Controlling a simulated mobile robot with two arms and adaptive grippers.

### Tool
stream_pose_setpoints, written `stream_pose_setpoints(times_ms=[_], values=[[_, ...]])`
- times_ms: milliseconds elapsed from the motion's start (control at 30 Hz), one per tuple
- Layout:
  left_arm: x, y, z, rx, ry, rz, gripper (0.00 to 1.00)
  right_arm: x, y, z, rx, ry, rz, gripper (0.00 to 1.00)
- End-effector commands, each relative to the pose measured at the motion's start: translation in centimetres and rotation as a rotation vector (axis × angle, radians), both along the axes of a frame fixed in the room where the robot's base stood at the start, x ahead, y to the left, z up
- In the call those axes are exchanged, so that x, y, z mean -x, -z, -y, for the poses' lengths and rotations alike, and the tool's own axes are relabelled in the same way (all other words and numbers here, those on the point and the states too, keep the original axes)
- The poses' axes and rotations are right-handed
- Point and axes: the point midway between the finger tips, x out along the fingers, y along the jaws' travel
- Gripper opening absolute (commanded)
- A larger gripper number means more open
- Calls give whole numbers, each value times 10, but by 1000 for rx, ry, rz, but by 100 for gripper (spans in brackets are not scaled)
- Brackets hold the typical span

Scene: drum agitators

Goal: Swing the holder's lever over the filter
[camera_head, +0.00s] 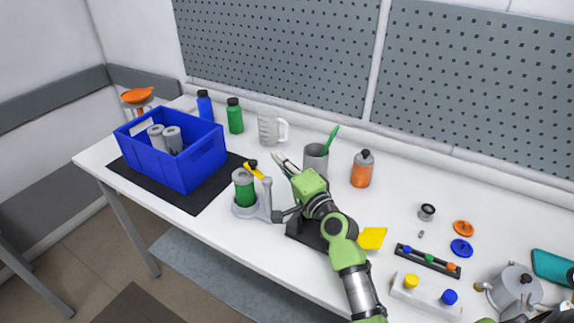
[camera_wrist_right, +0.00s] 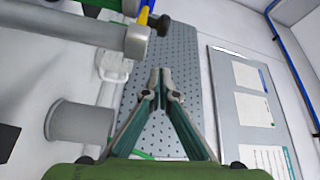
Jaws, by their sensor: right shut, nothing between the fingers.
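The holder (camera_head: 277,214) is a grey stand with an upright post, left of my right arm. A green filter (camera_head: 245,193) with a grey top stands upright in it. The holder's lever (camera_head: 257,171), yellow with a black tip, reaches from the post toward the back left, beside and behind the filter's top rather than clearly over it. My right gripper (camera_head: 281,162) is shut and empty, just right of the lever and apart from it. In the wrist view the gripper (camera_wrist_right: 160,84) points at the pegboard; the lever (camera_wrist_right: 143,15) shows at the top. My left gripper is not in view.
A grey cup (camera_head: 316,162) with a green tool stands close right of my gripper, and a clear jug (camera_head: 269,128) behind it. A blue crate (camera_head: 190,165) with grey cylinders sits left on a black mat. An orange bottle (camera_head: 361,170) stands further right.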

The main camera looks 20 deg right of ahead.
Motion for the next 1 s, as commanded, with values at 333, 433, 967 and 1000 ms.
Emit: stream_pose_setpoints(times_ms=[333, 433, 967, 1000], values=[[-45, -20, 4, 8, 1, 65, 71, -15, 3, -28, -1, -1, -3, 0], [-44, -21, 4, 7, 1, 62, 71, -12, 5, -35, 1, -1, -2, 0], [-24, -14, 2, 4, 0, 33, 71, -10, 9, -38, 4, -16, 1, 0], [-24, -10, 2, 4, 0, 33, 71, -10, 10, -39, 5, -32, 3, 0]])
